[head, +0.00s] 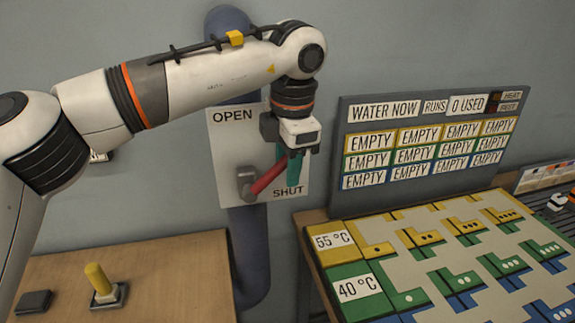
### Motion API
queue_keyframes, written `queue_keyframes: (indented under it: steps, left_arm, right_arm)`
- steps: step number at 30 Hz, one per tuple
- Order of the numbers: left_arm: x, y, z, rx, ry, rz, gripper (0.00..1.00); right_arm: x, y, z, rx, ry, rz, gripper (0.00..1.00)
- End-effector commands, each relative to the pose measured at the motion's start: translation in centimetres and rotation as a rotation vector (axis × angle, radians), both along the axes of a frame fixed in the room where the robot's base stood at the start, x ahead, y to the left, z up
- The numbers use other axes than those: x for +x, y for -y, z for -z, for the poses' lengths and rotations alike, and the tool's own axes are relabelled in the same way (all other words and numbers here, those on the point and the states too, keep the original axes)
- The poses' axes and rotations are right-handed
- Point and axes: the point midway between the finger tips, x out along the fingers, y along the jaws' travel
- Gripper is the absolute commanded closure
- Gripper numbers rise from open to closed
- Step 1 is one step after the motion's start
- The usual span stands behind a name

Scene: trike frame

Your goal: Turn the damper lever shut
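The damper lever (268,175) is a red bar on a grey pivot, mounted on a white plate (226,150) marked OPEN at the top and SHUT at the lower right. The bar slants up to the right from the pivot, its free end above the word SHUT. My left gripper (287,167) points down at that free end, with one teal finger on each side of the bar. I cannot tell whether the fingers grip it or only stand around it. My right gripper is not in view.
A blue-grey pipe (248,255) runs behind the plate. A wooden table (150,262) with a yellow-handled switch (99,282) stands at left. At right are a patterned board (405,262) with 55 °C and 40 °C labels and an upright sign panel (425,108) reading WATER NOW and EMPTY.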

Motion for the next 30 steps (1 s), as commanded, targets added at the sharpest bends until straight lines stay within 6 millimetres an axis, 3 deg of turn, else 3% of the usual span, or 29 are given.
queue_keyframes:
  steps: [12, 19, 30]
  left_arm:
    - [0.13, -0.05, 0.92, -0.001, 0.0, 0.0, 0.61]
    - [0.12, -0.04, 0.89, 0.0, 0.0, 0.0, 0.99]
    - [0.11, 0.1, 0.85, 0.019, -0.003, 0.001, 1.0]
  right_arm:
    - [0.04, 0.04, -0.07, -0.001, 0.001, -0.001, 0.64]
    - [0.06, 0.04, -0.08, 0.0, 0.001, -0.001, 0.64]
    - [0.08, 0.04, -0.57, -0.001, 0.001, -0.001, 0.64]
